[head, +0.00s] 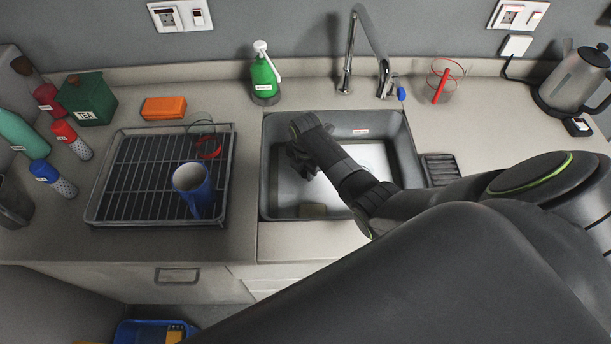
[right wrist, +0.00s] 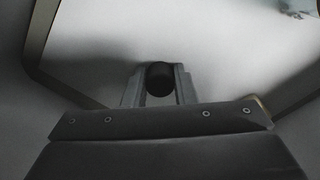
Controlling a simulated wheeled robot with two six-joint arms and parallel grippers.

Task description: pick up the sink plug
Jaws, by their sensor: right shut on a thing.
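In the right wrist view the sink plug (right wrist: 160,78) shows as a dark round thing between the two fingers of my right gripper (right wrist: 158,92), which is shut on it. In the head view my right gripper (head: 303,160) is inside the left part of the sink (head: 405,150). The plug is hidden there behind the gripper and arm. The sink holds a pale, water-like surface. My left gripper is not in view.
A tap (head: 362,40) stands behind the sink, with a green spray bottle (head: 264,77) at its left. A drying rack (head: 130,180) with a blue cup (head: 196,192) is left of the sink. A kettle (head: 575,80) stands at the far right.

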